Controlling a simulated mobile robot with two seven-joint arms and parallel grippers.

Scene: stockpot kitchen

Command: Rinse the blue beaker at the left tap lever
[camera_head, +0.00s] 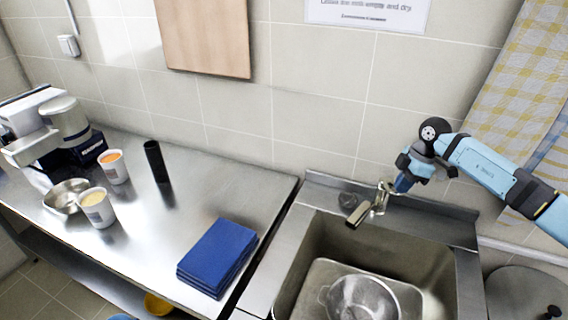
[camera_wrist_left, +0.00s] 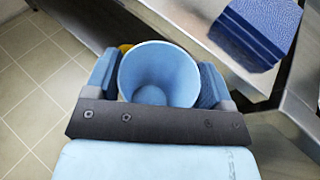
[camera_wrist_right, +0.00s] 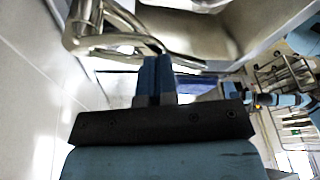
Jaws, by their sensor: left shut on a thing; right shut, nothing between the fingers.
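The blue beaker (camera_wrist_left: 155,75) is held in my left gripper (camera_wrist_left: 157,78), with a finger on each side of it. Its open mouth faces the left wrist camera and it looks empty. In the head view I cannot make out the left gripper. My right gripper (camera_head: 401,184) is shut and empty, just right of the metal tap (camera_head: 360,213) behind the sink. Its closed fingers (camera_wrist_right: 155,72) also show in the right wrist view, close to the tap (camera_wrist_right: 110,40). I cannot tell whether they touch it, nor which part is the left lever.
The sink (camera_head: 298,300) holds a metal pot (camera_head: 362,300). A stack of blue cloths or boards (camera_head: 217,256) lies on the counter left of the sink. Two cups (camera_head: 115,168), a metal bowl (camera_head: 62,197), a black cylinder (camera_head: 155,160) and a machine (camera_head: 50,125) stand farther left.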

